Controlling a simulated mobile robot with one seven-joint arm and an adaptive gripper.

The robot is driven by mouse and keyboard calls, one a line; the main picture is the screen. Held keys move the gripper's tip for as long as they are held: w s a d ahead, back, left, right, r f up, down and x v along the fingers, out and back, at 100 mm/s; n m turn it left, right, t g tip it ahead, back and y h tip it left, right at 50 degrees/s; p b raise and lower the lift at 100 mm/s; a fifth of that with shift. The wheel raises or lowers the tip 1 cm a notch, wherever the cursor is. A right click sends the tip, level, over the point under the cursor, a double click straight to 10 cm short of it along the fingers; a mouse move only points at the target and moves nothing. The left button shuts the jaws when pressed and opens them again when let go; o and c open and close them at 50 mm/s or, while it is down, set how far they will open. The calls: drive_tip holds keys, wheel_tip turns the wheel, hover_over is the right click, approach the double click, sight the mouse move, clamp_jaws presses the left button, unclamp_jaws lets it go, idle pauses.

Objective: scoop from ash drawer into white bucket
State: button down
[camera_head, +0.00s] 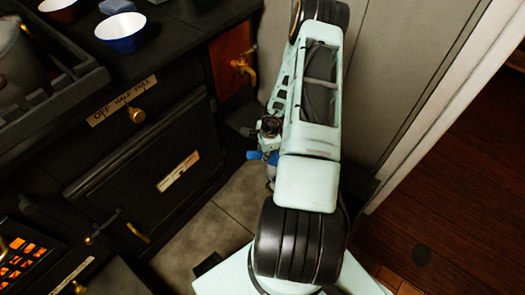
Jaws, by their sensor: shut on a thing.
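My pale green arm runs down the middle of the view, and its large links cover much of the floor there. My gripper's fingers cannot be made out; the arm's small dark wrist parts and a bit of blue show beside the link, too small to read. No scoop and no white bucket can be made out. At the lower left, a dark front with a pale label (72,275) and a brass knob (80,288) sits below the glowing grate (20,262); I cannot tell whether it is the ash drawer.
A blue-and-white bowl (121,32) and a red bowl (60,10) stand on top. A pale wall is behind my arm; wooden floor (450,190) lies right.

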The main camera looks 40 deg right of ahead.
drive_tip(key=shift+s+d+r+p, duration=0.1)
drive_tip(key=shift+d+r+p, duration=0.2)
drive_tip(key=shift+p, duration=0.7)
drive_tip(key=shift+r+y+p, duration=0.2)
drive_tip(key=shift+y+p, duration=0.1)
drive_tip(key=shift+p, duration=0.3)
